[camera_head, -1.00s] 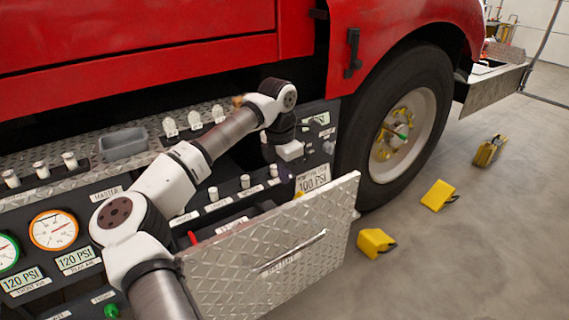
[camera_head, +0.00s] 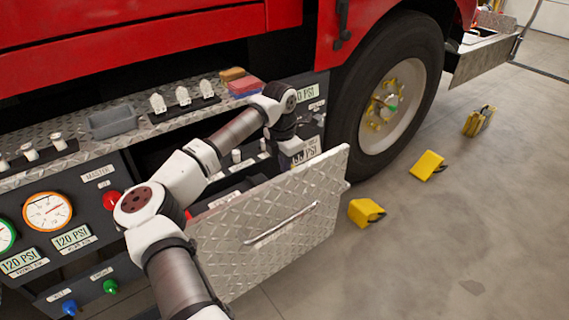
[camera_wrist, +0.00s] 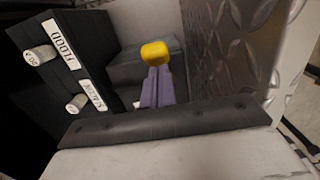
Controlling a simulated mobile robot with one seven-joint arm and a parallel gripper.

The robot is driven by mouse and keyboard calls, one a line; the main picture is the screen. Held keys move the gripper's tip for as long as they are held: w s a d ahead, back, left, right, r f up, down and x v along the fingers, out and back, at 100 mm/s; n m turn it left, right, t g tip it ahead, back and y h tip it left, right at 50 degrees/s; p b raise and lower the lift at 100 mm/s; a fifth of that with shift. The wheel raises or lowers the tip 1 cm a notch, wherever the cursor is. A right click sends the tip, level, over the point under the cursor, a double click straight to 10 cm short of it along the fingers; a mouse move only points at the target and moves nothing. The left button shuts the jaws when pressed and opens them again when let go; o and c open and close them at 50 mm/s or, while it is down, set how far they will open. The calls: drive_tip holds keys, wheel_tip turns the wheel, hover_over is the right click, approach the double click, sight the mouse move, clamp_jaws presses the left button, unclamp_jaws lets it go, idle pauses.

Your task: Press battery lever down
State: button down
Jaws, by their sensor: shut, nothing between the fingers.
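In the wrist view, a yellow knob (camera_wrist: 155,52) shows straight ahead of my gripper (camera_wrist: 156,72), close to the diamond-plate panel. It may be the end of the battery lever; any shaft is hidden and I read no battery label. My purple fingers are shut together with nothing between them. Their tips overlap the knob in the picture, and I cannot tell whether they touch it. In the head view, my gripper (camera_head: 298,157) points down behind the top edge of the panel, and the knob is hidden.
The diamond-plate panel (camera_head: 270,232) with a handle stands out from the truck. A dark panel with labelled switches (camera_wrist: 40,55) is left of my fingers in the wrist view. The truck's wheel (camera_head: 390,105) is to the right, with yellow chocks (camera_head: 427,165) on open floor.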

drive_tip(key=shift+w+d+f, duration=0.1)
drive_tip(key=shift+d, duration=0.05)
drive_tip(key=shift+w+d+f+b, duration=0.35)
drive_tip(key=shift+w+d+b, duration=0.1)
drive_tip(key=shift+d, duration=0.15)
drive_tip(key=w+d+f+b, duration=0.2)
drive_tip(key=w+d+f, duration=0.1)
drive_tip(key=f, duration=0.3)
drive_tip(key=shift+d, duration=0.55)
drive_tip(key=shift+s+f, duration=0.1)
drive_tip(key=shift+d, duration=0.1)
